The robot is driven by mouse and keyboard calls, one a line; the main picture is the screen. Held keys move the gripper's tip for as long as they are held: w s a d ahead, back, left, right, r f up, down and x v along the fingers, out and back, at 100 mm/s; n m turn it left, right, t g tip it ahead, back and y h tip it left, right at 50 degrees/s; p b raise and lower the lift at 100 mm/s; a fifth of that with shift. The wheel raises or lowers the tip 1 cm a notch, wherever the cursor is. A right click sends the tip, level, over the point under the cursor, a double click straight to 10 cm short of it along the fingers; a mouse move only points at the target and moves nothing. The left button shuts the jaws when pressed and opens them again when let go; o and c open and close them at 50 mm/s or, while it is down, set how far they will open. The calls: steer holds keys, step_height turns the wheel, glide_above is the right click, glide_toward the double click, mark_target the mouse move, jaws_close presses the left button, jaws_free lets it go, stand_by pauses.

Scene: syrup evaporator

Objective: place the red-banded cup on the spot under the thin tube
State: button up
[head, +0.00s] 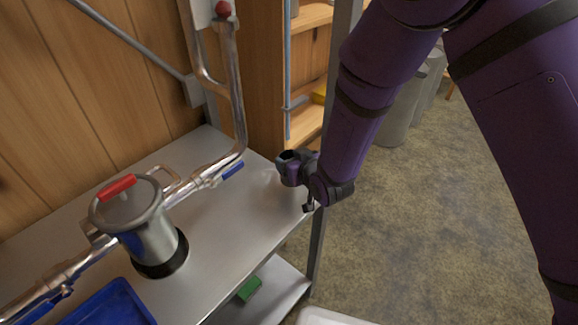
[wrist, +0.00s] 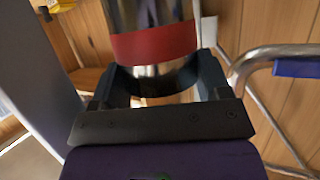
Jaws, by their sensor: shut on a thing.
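The red-banded cup (wrist: 155,45) is shiny metal with a wide red band, and it shows in the wrist view between the two dark fingers of my gripper (wrist: 158,88). My gripper is shut on its lower part. In the head view, my gripper (head: 298,172) is at the right end of the metal table, by its edge. The cup is not clearly visible there, hidden by my gripper and wrist. A thin upright blue-grey tube (head: 287,75) stands behind my gripper; I cannot tell whether it is the task's thin tube. No marked spot is clearly visible.
A metal pot (head: 148,235) with a red-handled lid stands on the metal table (head: 225,225). A bent steel pipe (head: 237,95) with a blue lever (head: 233,170) rises behind it. A blue tray (head: 108,308) is at the front left. The tabletop left of my gripper is clear.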

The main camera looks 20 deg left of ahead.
steer(key=shift+r+x, duration=0.2)
steer(key=shift+x, duration=0.9)
steer(key=shift+a+f, duration=0.15)
steer(key=shift+f, duration=1.5)
steer(key=shift+f, duration=0.1)
steer(key=o, duration=1)
steer(key=v, duration=1.2)
